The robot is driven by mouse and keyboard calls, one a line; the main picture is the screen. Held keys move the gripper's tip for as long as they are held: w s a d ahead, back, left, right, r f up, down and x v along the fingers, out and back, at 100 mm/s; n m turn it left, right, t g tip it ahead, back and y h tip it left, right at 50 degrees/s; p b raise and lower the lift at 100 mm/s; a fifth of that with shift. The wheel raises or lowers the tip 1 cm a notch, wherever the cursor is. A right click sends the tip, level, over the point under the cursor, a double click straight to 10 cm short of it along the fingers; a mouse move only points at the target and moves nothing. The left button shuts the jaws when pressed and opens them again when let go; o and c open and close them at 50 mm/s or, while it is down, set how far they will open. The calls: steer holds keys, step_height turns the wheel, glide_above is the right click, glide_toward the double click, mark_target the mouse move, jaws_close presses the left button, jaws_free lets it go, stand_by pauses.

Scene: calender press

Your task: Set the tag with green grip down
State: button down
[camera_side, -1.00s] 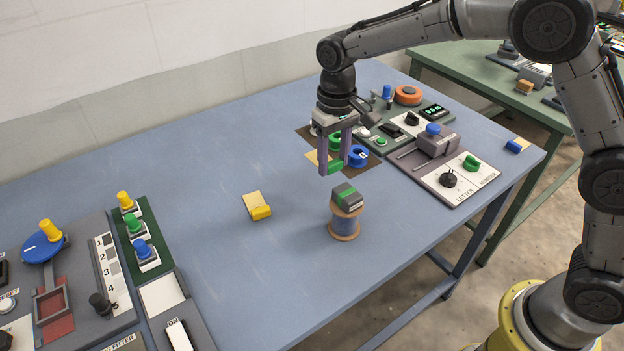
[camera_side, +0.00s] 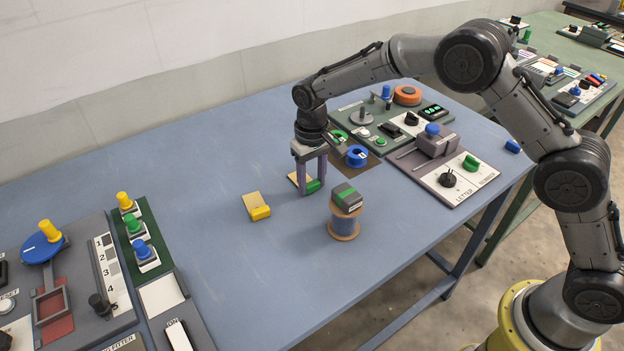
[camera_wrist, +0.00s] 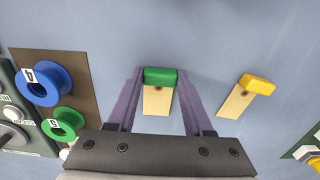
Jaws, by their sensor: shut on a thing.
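The tag with the green grip (camera_side: 313,186) has a tan plate and is between the fingers of my gripper (camera_side: 311,190), low over the blue table. In the wrist view the green grip (camera_wrist: 160,76) sits between the purple fingertips (camera_wrist: 161,82), with its tan plate (camera_wrist: 157,101) pointing back toward the palm. My gripper is shut on it. I cannot tell whether the tag touches the tabletop. A similar tag with a yellow grip (camera_side: 259,211) lies to the left; it shows at right in the wrist view (camera_wrist: 257,84).
A spool (camera_side: 343,222) with a grey-green block (camera_side: 347,196) on top stands just right of my gripper. A brown mat (camera_wrist: 82,72) holds blue (camera_wrist: 44,84) and green (camera_wrist: 62,124) spools. Panels stand at the far left and back right.

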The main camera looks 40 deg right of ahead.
mark_target(312, 183)
steer(key=shift+f, duration=0.1)
steer(key=shift+c, duration=1.5)
jaws_free()
step_height(312, 183, up, 12)
